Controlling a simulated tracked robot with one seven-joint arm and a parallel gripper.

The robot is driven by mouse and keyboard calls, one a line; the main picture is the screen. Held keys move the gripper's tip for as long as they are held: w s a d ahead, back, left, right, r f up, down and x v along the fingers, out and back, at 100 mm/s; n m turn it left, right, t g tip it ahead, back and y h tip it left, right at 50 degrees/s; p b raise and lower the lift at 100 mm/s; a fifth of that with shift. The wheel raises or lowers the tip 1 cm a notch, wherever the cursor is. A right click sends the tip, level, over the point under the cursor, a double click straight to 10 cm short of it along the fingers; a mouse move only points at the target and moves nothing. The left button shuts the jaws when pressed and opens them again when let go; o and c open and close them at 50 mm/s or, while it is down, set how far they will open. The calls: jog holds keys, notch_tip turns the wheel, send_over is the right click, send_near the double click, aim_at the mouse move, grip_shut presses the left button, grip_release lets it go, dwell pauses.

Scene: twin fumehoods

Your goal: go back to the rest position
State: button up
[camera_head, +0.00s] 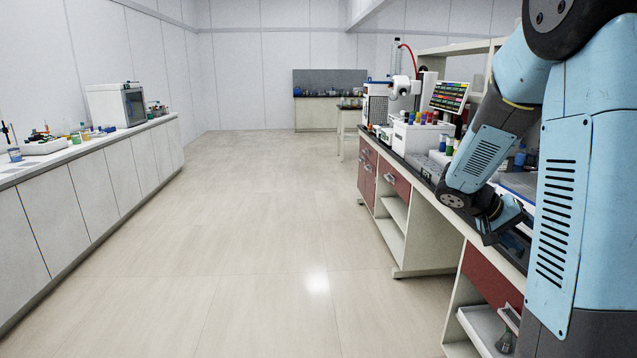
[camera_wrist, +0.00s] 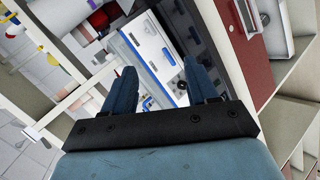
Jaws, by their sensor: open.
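My gripper (camera_wrist: 163,85) shows in the wrist view with its two blue fingers apart and nothing between them. Behind the fingers, the wrist view shows a white and blue box-like piece of equipment (camera_wrist: 150,45), seen tilted. In the head view my arm is bent at the right side, over the edge of the right-hand bench (camera_head: 425,171). My fingertips are hidden in the head view.
The right bench carries a monitor (camera_head: 449,97), bottles and instruments close to my arm. Red drawers (camera_head: 395,178) and open shelves are below. A left counter (camera_head: 105,150) holds a boxy device (camera_head: 117,104). The floor (camera_head: 235,230) between is clear.

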jog(key=s+a+r+n+t+y, duration=0.2)
jog(key=s+a+r+y, duration=0.3)
jog(key=s+a, duration=0.4)
jog(key=s+a+r+n+t+y, duration=0.3)
jog(key=s+a, duration=0.6)
jog(key=a, duration=0.5)
jog(key=r+t+y, duration=0.1)
jog(key=t+y, duration=0.1)
jog(key=y, duration=0.1)
jog(key=shift+s+r, duration=0.25)
jog(key=shift+r, duration=0.1)
jog(key=shift+a, duration=0.1)
